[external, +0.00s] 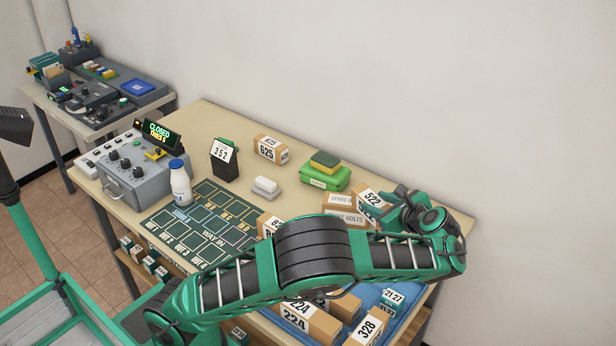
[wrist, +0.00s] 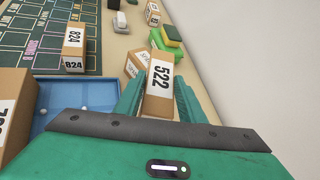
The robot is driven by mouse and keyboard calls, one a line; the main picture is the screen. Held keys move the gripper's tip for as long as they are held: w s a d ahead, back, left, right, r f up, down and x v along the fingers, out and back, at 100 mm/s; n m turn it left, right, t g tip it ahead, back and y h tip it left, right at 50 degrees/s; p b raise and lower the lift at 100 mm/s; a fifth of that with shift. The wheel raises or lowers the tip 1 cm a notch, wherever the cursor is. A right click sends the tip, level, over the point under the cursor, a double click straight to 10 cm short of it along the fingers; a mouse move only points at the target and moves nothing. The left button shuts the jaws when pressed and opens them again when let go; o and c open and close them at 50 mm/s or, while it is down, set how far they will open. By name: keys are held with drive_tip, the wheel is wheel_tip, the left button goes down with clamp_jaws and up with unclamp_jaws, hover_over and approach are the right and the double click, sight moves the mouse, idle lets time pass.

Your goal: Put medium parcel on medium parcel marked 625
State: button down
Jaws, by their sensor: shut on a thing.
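My gripper (wrist: 158,97) is shut on a brown parcel marked 522 (wrist: 159,78), with a green finger on each side of it in the wrist view. In the external view the 522 parcel (external: 371,199) is at the right part of the table, partly hidden by my arm. The parcel marked 625 (external: 270,149) stands at the back of the table, left of the green box and apart from my gripper. It also shows small at the top of the wrist view (wrist: 153,12).
A green box with a sponge (external: 324,176) and "spare bolts" boxes (external: 344,210) stand between my gripper and 625. A parcel marked 824 (wrist: 74,45) stands on the dark sorting mat (wrist: 30,35). A blue tray (wrist: 60,103) holds larger parcels. A white bottle (external: 181,185) stands further left.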

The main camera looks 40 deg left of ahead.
drive_tip(key=w+a+r+n+g, duration=0.1)
drive_tip(key=w+a, duration=0.3)
drive_tip(key=a, duration=0.5)
drive_tip(key=w+a+r+g, duration=0.1)
drive_tip(key=w+a, duration=0.2)
drive_tip(key=a, duration=0.7)
drive_tip(key=w+a+r+n+g, duration=0.1)
drive_tip(key=w+a, duration=0.3)
drive_tip(key=a, duration=0.5)
drive_tip(key=s+a+r+n+g+y, duration=0.1)
drive_tip(key=a+r, duration=0.1)
drive_tip(key=a, duration=1.3)
drive_tip(key=s+a+r+g, duration=0.1)
drive_tip(key=s+a+r, duration=0.1)
drive_tip(key=a, duration=1.3)
hover_over(276, 145)
wheel_tip(276, 145, down, 7)
drive_tip(key=shift+w+a+f, duration=0.1)
drive_tip(key=shift+f, duration=1.85)
drive_tip(key=c, duration=1.2)
unclamp_jaws()
drive_tip(key=shift+o, duration=0.2)
